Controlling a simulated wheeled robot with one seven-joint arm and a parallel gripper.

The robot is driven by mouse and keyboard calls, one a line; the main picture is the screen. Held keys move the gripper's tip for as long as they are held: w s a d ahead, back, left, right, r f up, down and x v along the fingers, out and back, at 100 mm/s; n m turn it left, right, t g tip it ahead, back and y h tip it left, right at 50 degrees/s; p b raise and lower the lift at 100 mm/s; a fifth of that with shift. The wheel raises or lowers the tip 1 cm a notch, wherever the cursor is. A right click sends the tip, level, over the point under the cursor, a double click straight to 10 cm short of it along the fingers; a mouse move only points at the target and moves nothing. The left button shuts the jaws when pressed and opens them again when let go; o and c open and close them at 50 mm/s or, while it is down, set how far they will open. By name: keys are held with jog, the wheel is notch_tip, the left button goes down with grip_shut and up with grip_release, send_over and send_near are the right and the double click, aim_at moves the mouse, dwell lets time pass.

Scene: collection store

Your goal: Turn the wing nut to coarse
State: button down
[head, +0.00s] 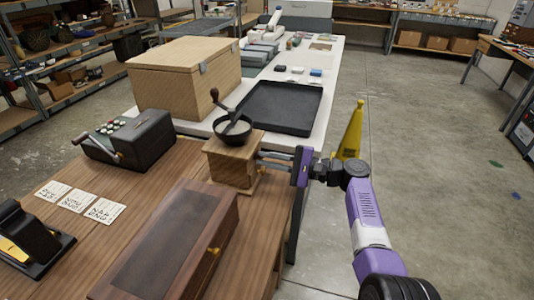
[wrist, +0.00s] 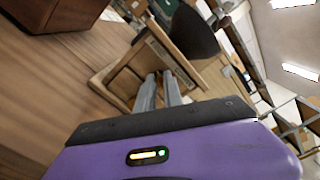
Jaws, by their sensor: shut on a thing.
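The wooden coffee grinder (head: 229,165) stands on the brown table, with a dark bowl (head: 233,132) and a crank on top. In the wrist view its wooden side (wrist: 185,72) is tilted and close, with a narrow marked plate (wrist: 159,47) on it; the marks are too small to read. My gripper (head: 262,161) comes in from the right, its two fingertips at the grinder's right side. In the wrist view the fingers (wrist: 161,80) are close together against that side. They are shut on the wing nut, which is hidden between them. Its setting cannot be read.
A dark wooden box (head: 170,245) stands in front of the grinder. A black machine (head: 130,138) and several printed cards (head: 76,199) lie to the left. A black tray (head: 273,108) and a large wooden box (head: 183,75) are behind. Open floor lies right, with a yellow cone (head: 351,131).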

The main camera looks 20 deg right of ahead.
jog(key=shift+m+p, duration=0.8)
jog(key=shift+m, duration=0.7)
jog(key=shift+f, duration=0.1)
jog(key=c, duration=1.8)
grip_release()
jog(key=shift+o, duration=0.2)
jog(key=v, duration=0.8)
